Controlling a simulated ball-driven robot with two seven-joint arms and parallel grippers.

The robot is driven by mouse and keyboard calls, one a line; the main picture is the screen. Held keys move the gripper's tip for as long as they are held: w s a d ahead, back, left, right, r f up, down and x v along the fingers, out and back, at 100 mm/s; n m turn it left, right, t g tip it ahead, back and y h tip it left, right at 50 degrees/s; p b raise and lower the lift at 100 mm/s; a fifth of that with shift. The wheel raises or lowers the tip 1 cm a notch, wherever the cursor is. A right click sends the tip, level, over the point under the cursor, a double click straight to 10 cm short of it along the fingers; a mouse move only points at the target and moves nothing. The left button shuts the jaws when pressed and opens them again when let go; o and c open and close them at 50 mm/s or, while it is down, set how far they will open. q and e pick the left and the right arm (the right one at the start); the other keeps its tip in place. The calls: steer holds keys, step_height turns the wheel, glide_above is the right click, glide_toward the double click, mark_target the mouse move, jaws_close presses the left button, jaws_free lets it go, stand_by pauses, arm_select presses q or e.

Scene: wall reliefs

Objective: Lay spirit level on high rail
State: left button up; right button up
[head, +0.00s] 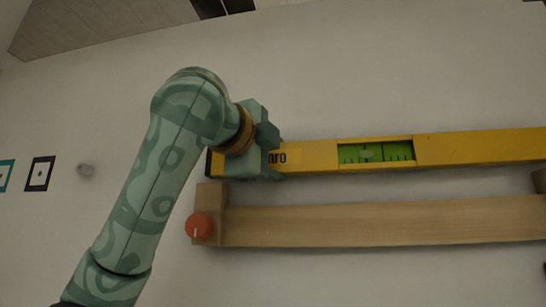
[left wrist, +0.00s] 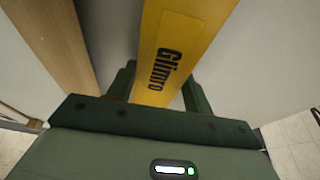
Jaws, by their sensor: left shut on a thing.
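The yellow spirit level (head: 465,147) with a green vial window spans the right half of the head view, close to horizontal, with its right end out of frame. My left gripper (head: 272,160) is shut on the level near its left end. The wooden high rail (head: 380,222) runs just below the level, with a gap of wall showing between them in the head view. In the left wrist view the level (left wrist: 178,45) lies between my left fingers (left wrist: 158,88), and the rail (left wrist: 52,40) runs beside it on the left. My right gripper is not in view.
The wall above the level is clear.

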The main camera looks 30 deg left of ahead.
arm_select(q)
steer(key=shift+f+b, duration=0.65)
stand_by(1.0)
steer(key=o, duration=1.1)
steer(key=shift+s, duration=0.1)
steer(key=shift+c, duration=0.2)
steer(key=shift+f, duration=0.1)
